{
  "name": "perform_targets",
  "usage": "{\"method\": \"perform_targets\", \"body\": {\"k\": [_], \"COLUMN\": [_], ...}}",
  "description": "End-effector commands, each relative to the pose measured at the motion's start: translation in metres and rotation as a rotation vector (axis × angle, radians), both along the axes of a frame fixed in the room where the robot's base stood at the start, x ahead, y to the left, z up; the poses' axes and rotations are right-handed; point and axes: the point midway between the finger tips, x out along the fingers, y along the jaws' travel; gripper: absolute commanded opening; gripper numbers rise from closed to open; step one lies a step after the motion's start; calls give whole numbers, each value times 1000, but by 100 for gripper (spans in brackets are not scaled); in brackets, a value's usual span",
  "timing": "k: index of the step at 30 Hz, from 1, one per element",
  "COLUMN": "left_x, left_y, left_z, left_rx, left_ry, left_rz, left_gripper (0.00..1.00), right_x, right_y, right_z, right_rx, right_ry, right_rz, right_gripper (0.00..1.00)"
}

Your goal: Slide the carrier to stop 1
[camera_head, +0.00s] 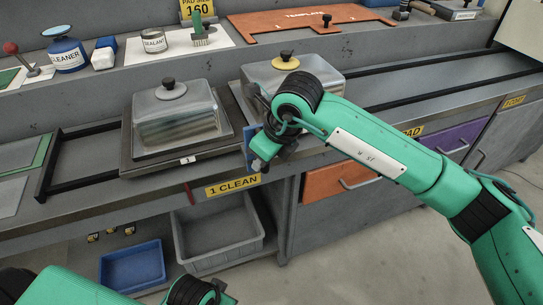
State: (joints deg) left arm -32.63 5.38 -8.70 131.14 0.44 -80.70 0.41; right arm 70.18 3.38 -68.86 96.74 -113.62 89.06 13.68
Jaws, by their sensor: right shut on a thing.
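A dark carrier plate (135,168) rides on black rails along the counter, just left of the yellow "1 CLEAN" label (232,186). It bears a silver box (180,120) with a black knob and has a small white number tag on its front edge. A second silver box (262,75) with a yellowish top stands to the right, partly behind my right arm. My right gripper (260,158) is low at the counter's front edge, between the two boxes, shut on a blue handle-like piece (249,150). Its fingertips are mostly hidden. My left gripper (205,292) is at the bottom edge, mostly cut off.
A shelf behind holds a cleaner can (66,55), a sealant tin (153,43), a green brush (198,32) and an orange template (290,28). Black rails (450,80) run free to the right. Below are a grey bin (218,255), a blue tray (132,265) and an orange drawer (335,180).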

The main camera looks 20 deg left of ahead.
Motion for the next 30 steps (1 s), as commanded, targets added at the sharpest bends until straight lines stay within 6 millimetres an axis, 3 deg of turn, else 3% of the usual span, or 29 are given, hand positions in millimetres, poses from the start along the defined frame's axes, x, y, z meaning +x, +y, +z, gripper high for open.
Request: {"method": "perform_targets", "body": {"k": [9,10,13,23,30], "left_x": [0,0,0,0,0], "left_y": [0,0,0,0,0], "left_z": [1,1,1,0,0], "left_rx": [1,1,1,1,0], "left_ry": [0,0,0,0,0], "left_rz": [0,0,0,-1,-1], "left_gripper": [36,36,36,36,36], "right_x": [0,0,0,0,-4], "right_y": [1,1,1,-1,-15], "right_z": [2,2,2,4,40], "right_rx": [2,2,1,1,3], "right_ry": [-3,-3,-3,-3,-5], "right_rz": [1,1,1,0,-1], "right_gripper": [0,21,38,38,38]}}
